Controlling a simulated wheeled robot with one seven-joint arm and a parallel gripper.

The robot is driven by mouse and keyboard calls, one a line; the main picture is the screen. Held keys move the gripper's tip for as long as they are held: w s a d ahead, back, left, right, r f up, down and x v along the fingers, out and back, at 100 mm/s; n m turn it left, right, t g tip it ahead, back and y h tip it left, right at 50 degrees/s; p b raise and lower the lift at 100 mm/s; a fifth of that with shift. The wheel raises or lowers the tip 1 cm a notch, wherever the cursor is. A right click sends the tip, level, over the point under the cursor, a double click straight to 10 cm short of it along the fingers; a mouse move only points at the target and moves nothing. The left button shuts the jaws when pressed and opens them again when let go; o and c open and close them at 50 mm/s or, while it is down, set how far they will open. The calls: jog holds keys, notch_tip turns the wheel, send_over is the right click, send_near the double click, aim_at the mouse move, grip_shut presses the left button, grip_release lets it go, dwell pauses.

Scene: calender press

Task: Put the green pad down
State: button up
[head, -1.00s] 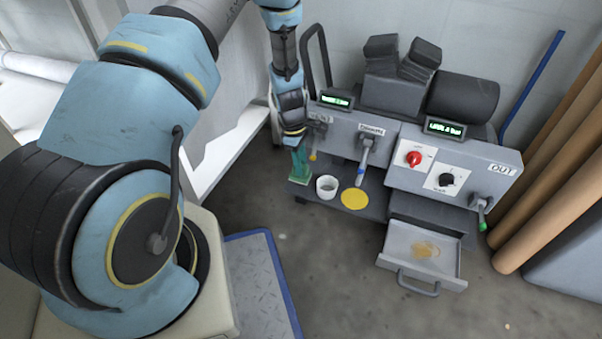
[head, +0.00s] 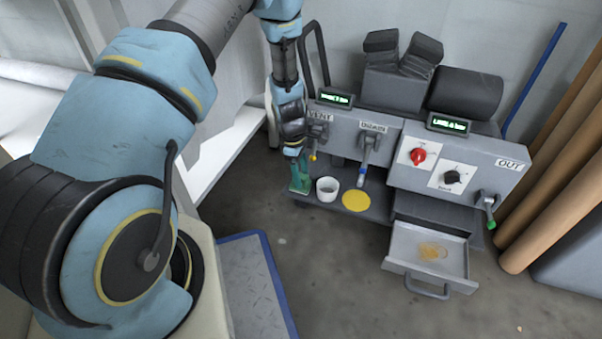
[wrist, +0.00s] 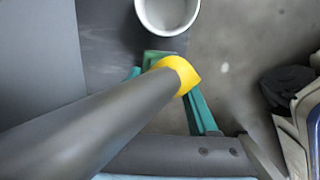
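The green pad (head: 300,187) is low at the left end of the grey shelf, left of a white cup (head: 327,189). My gripper (head: 300,175) points down over it, with teal fingers on either side. In the wrist view the pad (wrist: 153,57) shows just below the cup (wrist: 167,12), between the fingertips (wrist: 165,82). The fingers look shut on it. A grey lever with a yellow tip (wrist: 178,74) hides part of the pad and fingers there. I cannot tell whether the pad touches the shelf.
The press front has the VENT lever (head: 316,139) close to my gripper and a DRAIN lever (head: 367,148). A yellow disc (head: 356,200) lies on the shelf right of the cup. An open drawer (head: 400,268) sticks out at the right. Brown rolls (head: 560,170) stand far right.

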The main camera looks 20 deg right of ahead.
jog(key=r+p, duration=0.2)
jog(key=r, duration=0.2)
jog(key=a+r+p, duration=0.1)
jog(key=r+p, duration=0.1)
jog(key=r, duration=0.2)
jog(key=w+r+p, duration=0.1)
jog(key=r+p, duration=0.1)
jog(key=r, duration=0.2)
jog(key=shift+w+a+r, duration=0.1)
jog(key=shift+a, duration=0.1)
